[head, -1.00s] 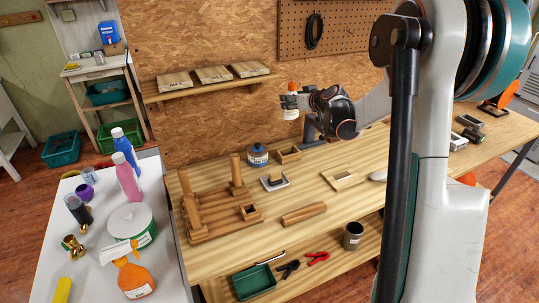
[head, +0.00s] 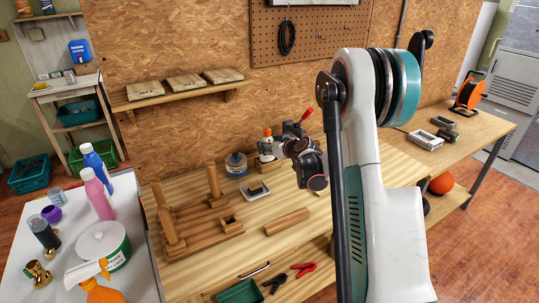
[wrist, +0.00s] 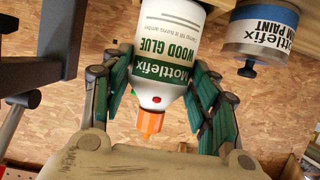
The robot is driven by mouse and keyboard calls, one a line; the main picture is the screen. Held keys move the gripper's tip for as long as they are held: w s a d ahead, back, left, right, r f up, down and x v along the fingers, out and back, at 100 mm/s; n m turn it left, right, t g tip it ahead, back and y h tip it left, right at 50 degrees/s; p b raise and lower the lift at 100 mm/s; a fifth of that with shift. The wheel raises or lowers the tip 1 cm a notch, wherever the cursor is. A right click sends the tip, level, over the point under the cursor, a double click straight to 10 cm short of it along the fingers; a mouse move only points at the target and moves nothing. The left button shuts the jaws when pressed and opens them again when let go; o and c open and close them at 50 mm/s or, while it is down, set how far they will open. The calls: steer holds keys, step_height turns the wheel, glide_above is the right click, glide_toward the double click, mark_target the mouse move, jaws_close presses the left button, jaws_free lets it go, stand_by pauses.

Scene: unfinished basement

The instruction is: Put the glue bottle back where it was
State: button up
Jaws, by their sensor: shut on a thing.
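The glue bottle (head: 266,148) is white with an orange cap and a green label, and it stands upright at the back of the workbench (head: 200,258), right of the blue paint tin (head: 236,165). My gripper (head: 276,146) is shut on it from the right. In the wrist view the fingers (wrist: 160,80) press on both sides of the glue bottle (wrist: 168,35), which shows upside down with its base cut off. Whether the base touches the bench or a wooden tray there is hidden by my gripper.
A wooden peg rack (head: 195,225), a small sanding block (head: 256,190) and a wooden bar (head: 287,221) lie in front. Three wooden boards lie on the wall shelf (head: 180,98) above. A red-handled tool (head: 306,115) shows behind my wrist.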

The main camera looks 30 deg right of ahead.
steer(key=shift+f+b, duration=0.5)
steer(key=shift+f, duration=1.25)
steer(key=shift+f, duration=0.15)
steer(key=o, duration=1.1)
steer(key=shift+c, duration=0.2)
steer(key=p+v, duration=0.2)
steer(key=v, duration=1)
steer(key=shift+p, duration=0.4)
